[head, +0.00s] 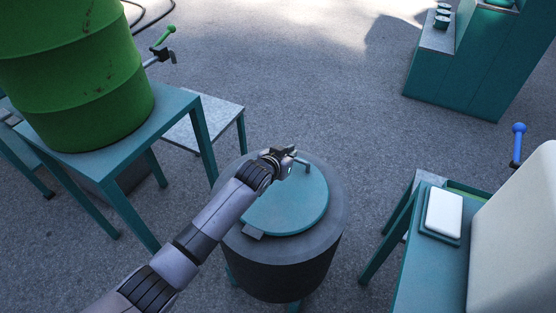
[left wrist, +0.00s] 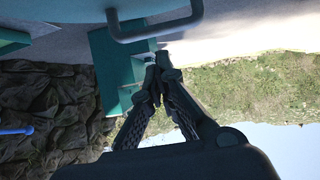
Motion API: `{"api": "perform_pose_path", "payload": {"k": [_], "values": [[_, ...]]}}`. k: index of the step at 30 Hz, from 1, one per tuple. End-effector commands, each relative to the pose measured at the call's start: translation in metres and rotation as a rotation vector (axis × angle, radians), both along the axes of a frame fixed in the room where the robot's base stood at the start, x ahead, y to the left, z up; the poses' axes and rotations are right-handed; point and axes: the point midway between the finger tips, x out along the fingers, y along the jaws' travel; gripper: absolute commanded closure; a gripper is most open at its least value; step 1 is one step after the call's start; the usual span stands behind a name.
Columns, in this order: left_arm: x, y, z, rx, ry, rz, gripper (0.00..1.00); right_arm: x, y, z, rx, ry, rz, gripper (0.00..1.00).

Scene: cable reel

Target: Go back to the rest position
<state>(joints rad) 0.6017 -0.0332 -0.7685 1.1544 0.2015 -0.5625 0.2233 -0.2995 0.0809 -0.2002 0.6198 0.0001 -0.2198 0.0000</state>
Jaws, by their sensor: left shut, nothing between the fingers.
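My left arm comes in from the lower left in the head view. My left gripper (head: 286,160) is over the round teal lid (head: 290,205) of a dark grey drum (head: 282,265), beside the lid's bent handle (head: 303,163). In the left wrist view the gripper's fingers (left wrist: 155,75) are closed together with nothing between them. The lid's handle (left wrist: 155,30) shows at the top of that view, apart from the fingertips. My right gripper is in neither view.
A green barrel (head: 75,70) with a green-handled tap (head: 165,38) stands on a teal table (head: 172,103) at left. A teal table (head: 425,270) at right holds a white block (head: 444,213) and a pale container (head: 520,235). A teal cabinet (head: 475,75) stands far right. Open pavement lies between.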

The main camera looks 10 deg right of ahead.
Motion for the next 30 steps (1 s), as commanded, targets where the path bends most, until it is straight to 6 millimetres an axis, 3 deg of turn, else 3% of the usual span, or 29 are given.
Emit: {"api": "perform_pose_path", "payload": {"k": [12,21,26,30], "values": [[-0.044,0.031,0.029,0.0,0.0,0.001,1.0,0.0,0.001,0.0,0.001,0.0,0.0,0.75],[-0.053,0.037,0.035,0.002,0.0,0.0,1.0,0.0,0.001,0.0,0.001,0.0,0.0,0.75],[-0.066,0.044,0.026,0.002,0.032,0.014,1.0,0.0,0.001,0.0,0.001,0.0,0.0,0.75],[-0.105,0.072,0.002,0.012,0.123,0.062,1.0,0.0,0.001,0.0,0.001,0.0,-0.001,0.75]]}}
